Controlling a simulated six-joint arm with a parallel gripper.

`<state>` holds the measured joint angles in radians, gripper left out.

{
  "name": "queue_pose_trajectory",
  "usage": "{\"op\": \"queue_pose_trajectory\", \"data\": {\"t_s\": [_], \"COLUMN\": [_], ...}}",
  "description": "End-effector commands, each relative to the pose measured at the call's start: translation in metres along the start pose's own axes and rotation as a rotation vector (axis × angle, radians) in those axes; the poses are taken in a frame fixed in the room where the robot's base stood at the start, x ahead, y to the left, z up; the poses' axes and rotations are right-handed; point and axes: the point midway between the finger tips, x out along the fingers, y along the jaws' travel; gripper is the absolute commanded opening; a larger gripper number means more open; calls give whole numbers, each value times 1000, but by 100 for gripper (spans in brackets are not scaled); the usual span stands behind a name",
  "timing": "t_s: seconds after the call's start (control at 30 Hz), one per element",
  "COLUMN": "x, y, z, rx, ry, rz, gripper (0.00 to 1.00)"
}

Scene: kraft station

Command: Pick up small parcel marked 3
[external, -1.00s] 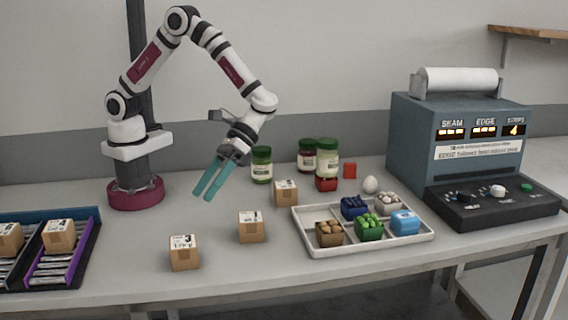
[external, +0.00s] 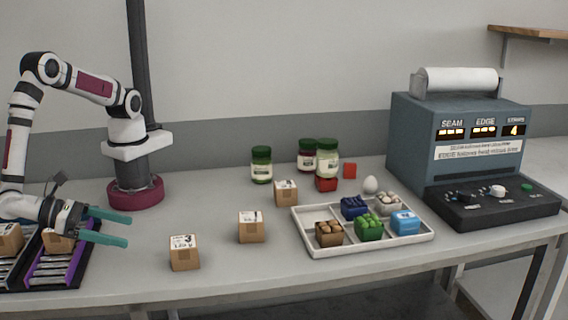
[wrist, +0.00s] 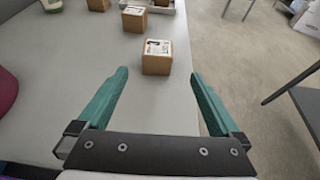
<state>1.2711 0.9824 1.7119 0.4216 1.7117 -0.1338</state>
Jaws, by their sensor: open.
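The small parcel marked 3 (external: 184,253) is a brown cardboard box with a white label on top, standing on the table near its front edge. In the wrist view the nearest box, the parcel marked 3 (wrist: 157,58), stands ahead of my gripper, roughly between the lines of the two fingers but beyond their tips. My gripper (external: 130,228) has teal fingers, is open and empty, and is left of the parcel, pointing right. It also shows in the wrist view (wrist: 158,75). Nothing is between the fingers.
Two more parcels (external: 251,227) (external: 286,193) stand further right. A white tray (external: 300,236) holds several small items. Jars (external: 262,165) stand at the back. Racks (external: 90,262) with parcels lie under my gripper at left. A grey sealing machine (external: 450,135) stands at right.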

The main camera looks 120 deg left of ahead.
Motion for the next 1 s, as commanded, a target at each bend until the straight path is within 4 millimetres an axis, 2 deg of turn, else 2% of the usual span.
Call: {"op": "queue_pose_trajectory", "data": {"t_s": [0.2, 0.3, 0.47, 0.6, 0.73, 0.93, 1.0], "x": [62, 83, 104, 133, 147, 148, 148], "y": [2, 2, 3, 5, 5, 4, 4], "z": [1, 1, 0, -1, -1, -1, -1], "rx": [1, 0, 1, -1, 0, -1, -1], "ry": [-1, 0, 1, 1, 2, 2, 2], "rz": [8, 6, 6, 7, 4, 2, 2], "gripper": [100, 100, 100, 100, 100, 100, 87]}}
